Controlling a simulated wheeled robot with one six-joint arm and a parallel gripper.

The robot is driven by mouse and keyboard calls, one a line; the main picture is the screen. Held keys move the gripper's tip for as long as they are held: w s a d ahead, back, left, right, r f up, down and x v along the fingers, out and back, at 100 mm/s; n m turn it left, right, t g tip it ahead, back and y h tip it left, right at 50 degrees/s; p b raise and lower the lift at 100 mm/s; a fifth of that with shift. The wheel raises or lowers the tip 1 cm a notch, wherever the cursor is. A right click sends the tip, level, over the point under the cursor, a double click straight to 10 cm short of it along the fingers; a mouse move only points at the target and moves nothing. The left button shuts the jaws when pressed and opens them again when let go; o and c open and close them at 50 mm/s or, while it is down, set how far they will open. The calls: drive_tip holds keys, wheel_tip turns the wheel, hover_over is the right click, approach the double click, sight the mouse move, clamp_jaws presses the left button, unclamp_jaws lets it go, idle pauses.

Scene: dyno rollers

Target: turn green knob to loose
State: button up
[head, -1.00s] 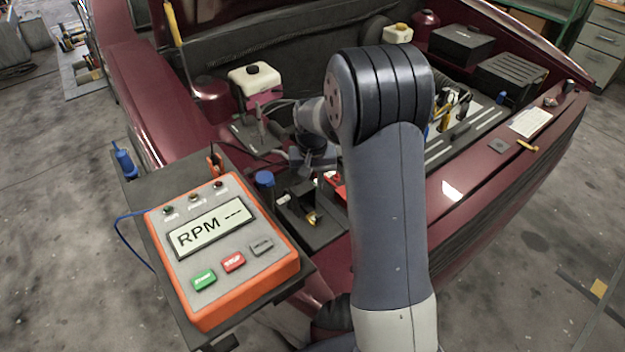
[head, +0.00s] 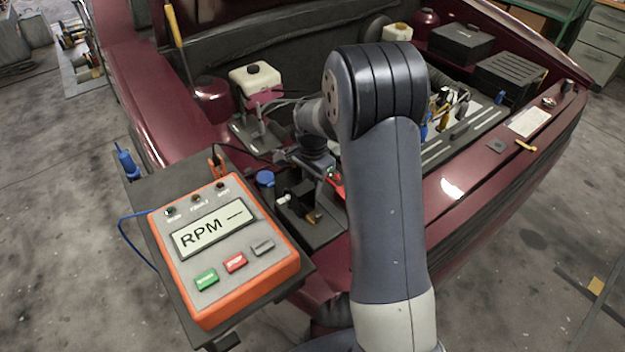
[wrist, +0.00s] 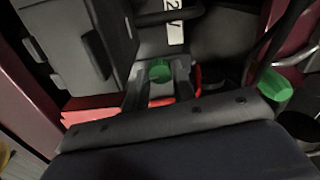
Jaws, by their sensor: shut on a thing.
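The green knob (wrist: 159,69) shows in the wrist view between the two fingers of my gripper (wrist: 159,78). My gripper is shut on it, one finger on each side. The fingers hide the knob's sides, and I see no mark on it that tells its setting. In the head view my wrist (head: 314,146) reaches down into the engine bay, and I cannot make out the knob there.
A larger green cup-shaped thing (wrist: 272,92) stands to the right in the wrist view. Red parts (wrist: 90,108) lie around the fingers. An orange tester reading "RPM" (head: 222,250) stands at the left on a dark shelf. Tools (head: 450,103) lie at the right of the bay.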

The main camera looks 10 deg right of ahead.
drive_tip(key=shift+m, duration=1)
drive_tip(key=o, duration=1)
drive_tip(key=shift+r, duration=0.1)
wheel_tip(320, 180, up, 11)
drive_tip(key=shift+p, duration=0.4)
drive_tip(key=shift+f, duration=0.2)
